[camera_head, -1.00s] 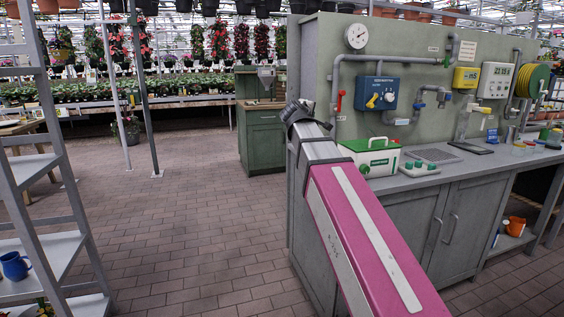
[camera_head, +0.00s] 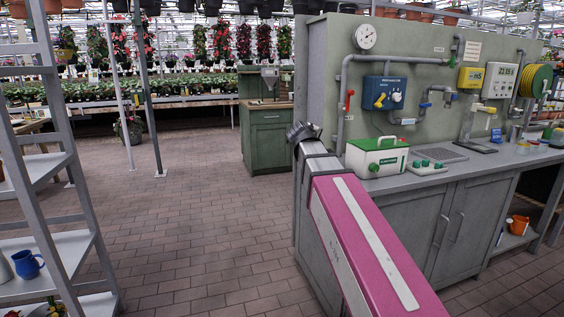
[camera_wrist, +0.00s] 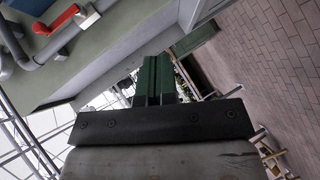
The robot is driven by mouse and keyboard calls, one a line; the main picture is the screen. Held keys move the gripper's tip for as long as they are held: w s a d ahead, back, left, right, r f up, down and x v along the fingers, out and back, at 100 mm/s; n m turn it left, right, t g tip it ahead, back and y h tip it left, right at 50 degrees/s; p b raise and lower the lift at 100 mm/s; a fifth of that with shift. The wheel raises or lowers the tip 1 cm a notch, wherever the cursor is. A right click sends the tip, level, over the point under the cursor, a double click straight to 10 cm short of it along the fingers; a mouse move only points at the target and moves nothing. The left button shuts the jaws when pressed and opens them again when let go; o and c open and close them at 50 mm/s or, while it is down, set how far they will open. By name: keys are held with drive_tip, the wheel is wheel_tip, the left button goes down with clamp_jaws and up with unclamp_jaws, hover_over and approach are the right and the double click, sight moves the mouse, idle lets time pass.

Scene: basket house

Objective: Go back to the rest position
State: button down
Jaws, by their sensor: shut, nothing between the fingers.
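My gripper (camera_wrist: 153,80) shows in the wrist view with its two dark green fingers side by side, closed together with nothing between them. In the head view my pink and grey arm reaches out from the lower right, and its dark end is at the left end of the grey workbench (camera_head: 440,205). The fingers cannot be made out there. In the wrist view a red valve handle (camera_wrist: 56,20) and grey pipe (camera_wrist: 22,50) are at the upper left, apart from the fingers.
A green and white box (camera_head: 377,157) and a blue control box (camera_head: 384,93) are on and above the workbench. A grey shelf rack (camera_head: 65,250) with a blue mug (camera_head: 28,264) stands at left. A green cabinet (camera_head: 268,140) is further back. The brick floor between is clear.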

drive_tip(key=s+d+f+m+g, duration=0.1)
drive_tip(key=s+d+f+g, duration=0.1)
drive_tip(key=f, duration=0.6)
drive_tip(key=s+d+f+m+g, duration=0.2)
drive_tip(key=f, duration=0.5)
drive_tip(key=s+f+m+g+y, duration=0.2)
drive_tip(key=s+f, duration=0.4)
drive_tip(key=f, duration=0.4)
drive_tip(key=s+d+f+m+g+y, duration=0.1)
drive_tip(key=s+f+m+g, duration=0.1)
drive_tip(key=s+f+g, duration=0.2)
drive_tip(key=s+d+f+m+g+y, duration=0.1)
drive_tip(key=s+f+m+g+y, duration=0.1)
drive_tip(key=s+f, duration=0.8)
wheel_tip(320, 180, down, 6)
drive_tip(key=shift+s+d+r+m+g+y, duration=0.2)
drive_tip(key=shift+d+m+g+y, duration=0.1)
drive_tip(key=shift+m+g, duration=0.1)
